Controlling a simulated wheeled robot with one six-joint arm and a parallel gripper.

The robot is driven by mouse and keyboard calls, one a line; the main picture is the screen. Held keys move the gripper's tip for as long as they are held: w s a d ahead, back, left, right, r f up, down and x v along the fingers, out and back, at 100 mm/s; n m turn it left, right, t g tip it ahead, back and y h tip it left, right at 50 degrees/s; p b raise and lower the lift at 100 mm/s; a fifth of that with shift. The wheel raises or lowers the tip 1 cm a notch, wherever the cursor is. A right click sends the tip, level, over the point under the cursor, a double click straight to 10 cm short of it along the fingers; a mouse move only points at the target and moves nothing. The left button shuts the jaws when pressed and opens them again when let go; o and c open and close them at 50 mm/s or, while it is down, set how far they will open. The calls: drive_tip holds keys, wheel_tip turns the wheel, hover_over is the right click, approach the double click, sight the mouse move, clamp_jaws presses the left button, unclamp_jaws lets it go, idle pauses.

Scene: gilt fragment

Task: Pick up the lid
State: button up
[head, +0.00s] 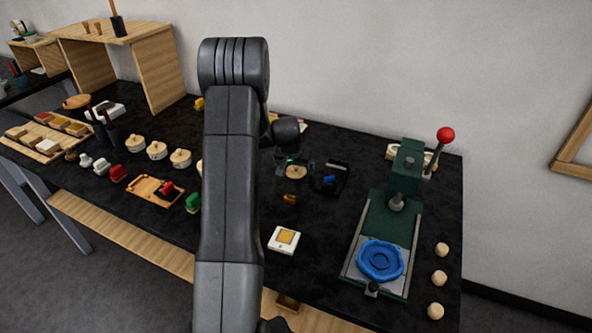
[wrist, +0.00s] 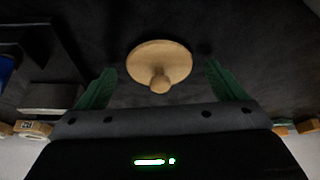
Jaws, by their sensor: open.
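The lid (wrist: 158,62) is a round, pale wooden disc with a knob on top. In the wrist view it lies on the black tabletop, centred between the two green fingers of my gripper (wrist: 155,88). The fingers are spread wide, with a gap between each of them and the lid, so my gripper is open and empty. In the head view the lid (head: 296,172) shows just right of my arm, and my gripper (head: 294,163) is over it, partly hidden by the arm.
A black tray with a blue piece (head: 329,180) stands right of the lid. A green press (head: 405,170) with a red-knobbed lever and a blue disc (head: 380,260) is farther right. A white square scale (head: 284,240) is nearer. Several lidded pots (head: 157,150) stand left.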

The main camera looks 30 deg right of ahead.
drive_tip(key=shift+f, duration=0.1)
drive_tip(key=c, duration=1.1)
drive_tip(key=shift+o, duration=0.2)
